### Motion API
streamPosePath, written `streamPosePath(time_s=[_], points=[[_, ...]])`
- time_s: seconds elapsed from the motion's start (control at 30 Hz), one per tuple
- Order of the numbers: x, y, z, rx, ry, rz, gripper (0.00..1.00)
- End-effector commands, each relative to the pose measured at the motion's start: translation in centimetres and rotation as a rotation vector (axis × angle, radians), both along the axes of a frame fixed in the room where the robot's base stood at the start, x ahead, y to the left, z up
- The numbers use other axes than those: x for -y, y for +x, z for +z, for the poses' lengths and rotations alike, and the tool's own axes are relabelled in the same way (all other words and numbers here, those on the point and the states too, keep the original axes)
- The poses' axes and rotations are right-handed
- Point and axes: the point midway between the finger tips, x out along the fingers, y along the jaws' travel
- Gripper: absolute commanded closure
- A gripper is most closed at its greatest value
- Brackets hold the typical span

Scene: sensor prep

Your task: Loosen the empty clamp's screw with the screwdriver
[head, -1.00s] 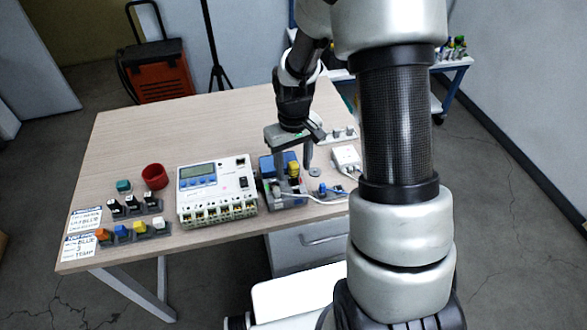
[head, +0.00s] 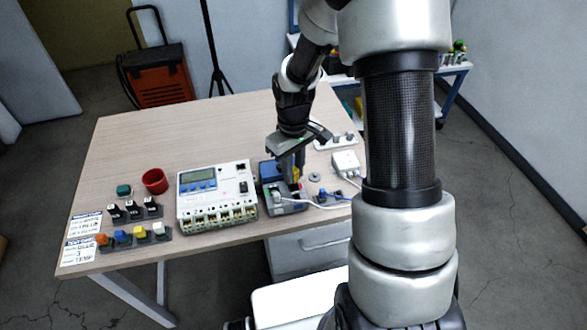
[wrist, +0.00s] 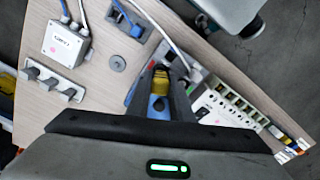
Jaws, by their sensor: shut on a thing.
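The screwdriver has a yellow and blue handle (wrist: 160,82). Its yellow part (head: 297,173) also shows in the head view, between the fingers. My gripper (head: 291,176) is shut on the handle, over the grey and blue fixture (head: 286,205). The wrist view shows my gripper (wrist: 163,72) with a finger on each side of the handle. The screwdriver's tip is hidden. A small grey clamp with a blue part (head: 325,194) sits right of the fixture. A white-cabled part (head: 276,196) sits at the fixture's front. I cannot tell which clamp is empty; its screw is not clear.
A white meter unit (head: 215,195) stands close left of the fixture. A white box (head: 345,163) with cables and a grey washer-like disc (head: 314,177) lie to the right. A red cup (head: 155,181) and colored connectors stand left. The back of the table (head: 190,130) is clear.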

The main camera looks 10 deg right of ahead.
Motion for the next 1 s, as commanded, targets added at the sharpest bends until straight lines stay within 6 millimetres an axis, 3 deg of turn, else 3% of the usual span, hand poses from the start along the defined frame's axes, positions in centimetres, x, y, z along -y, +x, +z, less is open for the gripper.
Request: streamPosePath(time_s=[0.4, 1.0], points=[[0.03, -0.06, 0.08, -0.001, 0.0, 0.372, 1.0], [0.02, -0.11, 0.01, -0.003, 0.001, 0.738, 1.0]])
